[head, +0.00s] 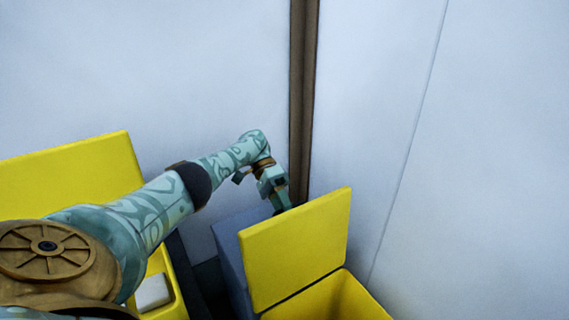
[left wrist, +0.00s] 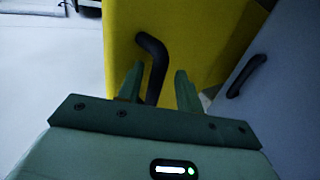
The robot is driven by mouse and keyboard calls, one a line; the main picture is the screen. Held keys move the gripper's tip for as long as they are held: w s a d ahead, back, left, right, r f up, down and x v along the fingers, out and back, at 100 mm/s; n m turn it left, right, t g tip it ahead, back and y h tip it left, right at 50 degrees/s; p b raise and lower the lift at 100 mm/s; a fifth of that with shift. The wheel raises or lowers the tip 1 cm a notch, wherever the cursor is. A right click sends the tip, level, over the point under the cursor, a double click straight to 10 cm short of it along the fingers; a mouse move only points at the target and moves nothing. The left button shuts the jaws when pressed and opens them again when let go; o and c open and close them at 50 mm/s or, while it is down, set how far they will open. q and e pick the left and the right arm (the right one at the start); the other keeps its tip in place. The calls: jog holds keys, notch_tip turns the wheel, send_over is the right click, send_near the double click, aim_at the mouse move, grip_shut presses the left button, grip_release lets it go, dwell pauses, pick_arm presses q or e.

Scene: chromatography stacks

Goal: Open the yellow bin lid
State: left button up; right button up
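The yellow bin (head: 345,302) is at the bottom right of the head view. Its yellow lid (head: 296,248) stands raised and tilted, and the yellow inside shows. My left gripper (head: 280,203) is behind the raised lid, near its upper left edge, with its fingertips partly hidden. In the left wrist view, my left gripper (left wrist: 158,88) has its fingers apart. A black bent handle (left wrist: 152,62) on the yellow lid face (left wrist: 205,40) shows between the fingers, with a gap to the right finger. Contact with the left finger is unclear. My right gripper is not in view.
A second yellow bin with a raised lid (head: 75,175) stands at the left, with a white object (head: 153,292) in it. A blue-grey bin side (head: 229,250) adjoins the right bin. Another black handle (left wrist: 247,76) is on a blue-grey face. Pale walls and a brown post (head: 303,100) stand close behind.

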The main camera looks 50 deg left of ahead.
pick_arm(q)
jog(key=shift+r, duration=0.15)
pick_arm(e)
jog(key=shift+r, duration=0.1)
